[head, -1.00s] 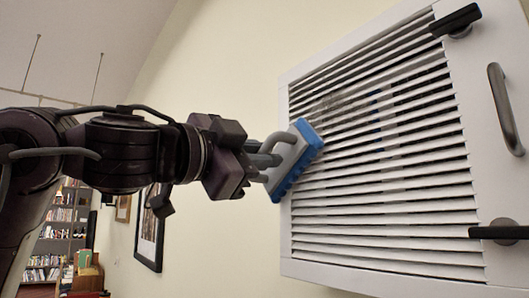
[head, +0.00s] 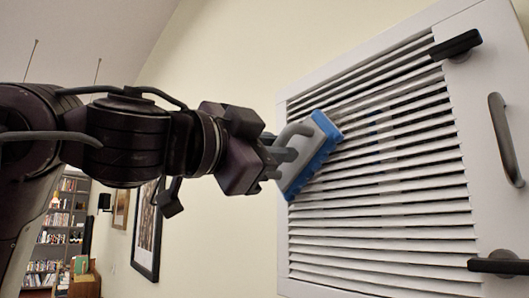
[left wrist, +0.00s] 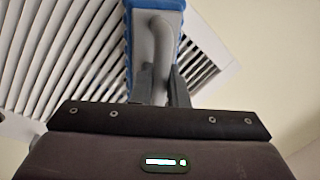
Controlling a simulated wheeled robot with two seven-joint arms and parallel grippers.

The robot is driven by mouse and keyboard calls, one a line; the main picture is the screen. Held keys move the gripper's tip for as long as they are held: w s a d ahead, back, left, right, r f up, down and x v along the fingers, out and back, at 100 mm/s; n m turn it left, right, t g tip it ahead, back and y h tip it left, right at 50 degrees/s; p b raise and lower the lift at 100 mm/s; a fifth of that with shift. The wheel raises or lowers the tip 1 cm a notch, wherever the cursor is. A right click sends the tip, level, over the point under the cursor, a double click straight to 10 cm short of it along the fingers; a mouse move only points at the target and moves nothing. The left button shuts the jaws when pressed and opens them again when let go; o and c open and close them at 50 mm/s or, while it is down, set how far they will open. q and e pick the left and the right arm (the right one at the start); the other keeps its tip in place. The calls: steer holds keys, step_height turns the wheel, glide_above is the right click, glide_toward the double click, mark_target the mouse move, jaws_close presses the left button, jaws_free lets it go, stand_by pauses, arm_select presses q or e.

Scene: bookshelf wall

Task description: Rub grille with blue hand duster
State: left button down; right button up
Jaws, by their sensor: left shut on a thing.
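The white slatted grille (head: 400,215) is on the cream wall at the right of the head view, with some grey smudging on its upper slats. My left gripper (head: 280,158) is shut on the grey handle of the blue hand duster (head: 318,152). The duster's blue pad faces the grille and lies against or very near its left slats; exact contact cannot be told. In the left wrist view the duster (left wrist: 130,55) stands upright ahead of the fingers (left wrist: 160,85), over the grille slats (left wrist: 65,60). My right gripper is not in view.
The grille's frame carries a metal pull handle (head: 506,138) and two dark latches, an upper one (head: 456,45) and a lower one (head: 498,263), which stick out at the right. A framed picture (head: 148,230) hangs on the wall at left. Bookshelves (head: 55,230) stand farther back.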

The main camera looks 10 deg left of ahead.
arm_select(q)
steer(key=shift+s+d+b, duration=0.25)
steer(key=shift+s+d, duration=0.55)
steer(key=shift+d, duration=0.25)
steer(key=shift+s+d+b, duration=0.2)
steer(key=shift+s+d, duration=0.65)
steer(key=shift+d, duration=0.2)
steer(key=shift+s+d+b, duration=0.25)
steer(key=shift+s+d, duration=0.55)
steer(key=shift+d, duration=0.25)
steer(key=shift+s+d+r, duration=1.05)
steer(key=shift+d+r, duration=0.35)
steer(key=shift+r, duration=0.2)
steer(key=shift+w+a, duration=0.85)
steer(key=shift+a, duration=0.2)
steer(key=shift+w+a, duration=0.8)
steer(key=shift+a, duration=0.25)
steer(key=shift+w+a, duration=0.6)
steer(key=shift+a, duration=0.15)
steer(key=shift+w+a, duration=0.55)
steer(key=shift+a, duration=0.2)
steer(key=w+a, duration=0.4)
steer(key=a, duration=0.1)
steer(key=shift+f, duration=0.1)
